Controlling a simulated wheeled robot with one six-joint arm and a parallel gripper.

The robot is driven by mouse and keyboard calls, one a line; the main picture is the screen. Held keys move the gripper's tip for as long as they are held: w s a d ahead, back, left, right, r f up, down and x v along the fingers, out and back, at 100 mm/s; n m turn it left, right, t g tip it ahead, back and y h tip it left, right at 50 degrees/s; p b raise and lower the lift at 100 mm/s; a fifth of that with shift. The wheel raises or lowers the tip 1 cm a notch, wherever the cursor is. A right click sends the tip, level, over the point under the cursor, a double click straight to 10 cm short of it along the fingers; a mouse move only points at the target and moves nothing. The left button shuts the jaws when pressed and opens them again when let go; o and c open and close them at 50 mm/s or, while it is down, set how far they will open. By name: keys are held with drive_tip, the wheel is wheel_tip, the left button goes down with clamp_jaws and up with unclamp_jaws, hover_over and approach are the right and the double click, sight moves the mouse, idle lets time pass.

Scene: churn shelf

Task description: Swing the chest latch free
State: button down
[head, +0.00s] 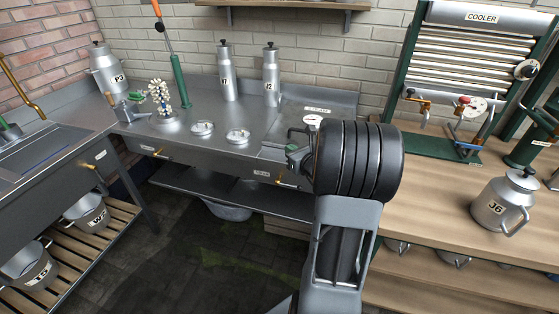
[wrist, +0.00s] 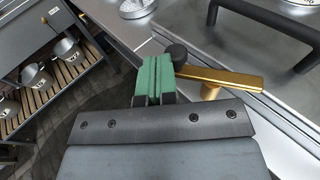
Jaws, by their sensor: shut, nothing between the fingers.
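The chest latch (wrist: 220,78) is a brass bar with a black knob at its left end and a short brass post below it, at the front edge of a steel top in the wrist view. My gripper (wrist: 155,72) has green fingers pressed together with nothing between them. The fingertips are just left of the latch's knob end; I cannot tell whether they touch it. In the head view my gripper (head: 296,153) is at the front of the steel counter.
A black handle (wrist: 265,18) stands on the steel top beyond the latch. Round lids (head: 238,136) and tall canisters (head: 271,78) are on the counter (head: 190,145). A can marked J6 (head: 497,205) stands on the wooden bench at right. The floor in front is open.

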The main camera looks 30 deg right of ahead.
drive_tip(key=shift+w+b, duration=1.6)
drive_tip(key=shift+b, duration=0.25)
drive_tip(key=shift+w, duration=0.15)
idle(0.4)
drive_tip(key=s+a+r+b, duration=0.1)
drive_tip(key=s+a+r, duration=0.1)
drive_tip(key=s+a, duration=0.7)
drive_tip(key=shift+s+a+r, duration=0.2)
drive_tip(key=shift+s+a, duration=0.05)
drive_tip(key=shift+a, duration=0.25)
